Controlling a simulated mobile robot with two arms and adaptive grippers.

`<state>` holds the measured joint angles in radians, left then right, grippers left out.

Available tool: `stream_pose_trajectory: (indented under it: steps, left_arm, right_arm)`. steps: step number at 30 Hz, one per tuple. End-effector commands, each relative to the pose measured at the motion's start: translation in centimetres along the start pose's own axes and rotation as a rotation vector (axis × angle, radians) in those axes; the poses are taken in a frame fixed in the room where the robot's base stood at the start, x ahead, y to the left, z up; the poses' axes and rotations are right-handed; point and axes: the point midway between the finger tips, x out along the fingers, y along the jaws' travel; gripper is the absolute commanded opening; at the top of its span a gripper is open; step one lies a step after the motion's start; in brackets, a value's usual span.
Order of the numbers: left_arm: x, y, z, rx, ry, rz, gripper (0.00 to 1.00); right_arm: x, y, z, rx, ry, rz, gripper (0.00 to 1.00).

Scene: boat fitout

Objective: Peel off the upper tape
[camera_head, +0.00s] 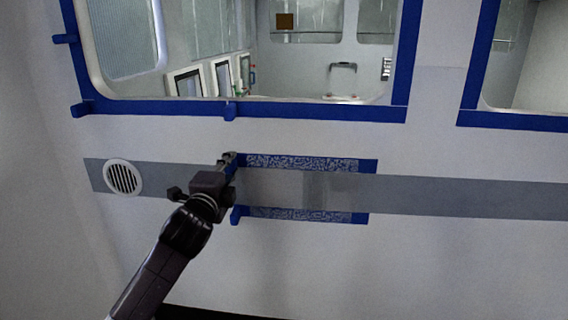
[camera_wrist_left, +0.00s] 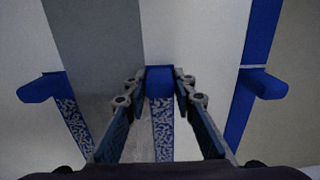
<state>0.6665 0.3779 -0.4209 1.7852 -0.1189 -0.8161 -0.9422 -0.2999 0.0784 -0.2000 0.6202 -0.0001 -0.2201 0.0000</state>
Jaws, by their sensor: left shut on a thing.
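The upper tape (camera_head: 305,162) is a blue strip with a patterned middle section, along the top of a grey patch on the wall. My left gripper (camera_head: 230,157) is at its left end. In the left wrist view, the fingers (camera_wrist_left: 160,85) are shut on the blue end tab of the upper tape (camera_wrist_left: 163,130), which shows between them. The patterned part lies flat along the wall in the head view. My right gripper is not in view.
A similar lower tape (camera_head: 300,213) with a blue tab at its left end runs below. A grey stripe (camera_head: 450,196) crosses the wall. A round vent (camera_head: 123,178) is left of my gripper. Blue-taped window frames (camera_head: 300,109) are above. The wall below is bare.

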Motion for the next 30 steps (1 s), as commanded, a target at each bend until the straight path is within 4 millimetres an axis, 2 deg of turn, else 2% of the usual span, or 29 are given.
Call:
stream_pose_trajectory:
  steps: [26, 30]
  left_arm:
    - [-3.0, 0.0, 0.0, 0.001, 0.000, 0.002, 0.03]
    - [-4.2, -0.1, 0.0, 0.001, 0.001, 0.001, 0.03]
  right_arm:
    - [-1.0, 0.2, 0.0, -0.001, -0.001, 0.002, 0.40]
    - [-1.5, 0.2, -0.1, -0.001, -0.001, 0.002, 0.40]
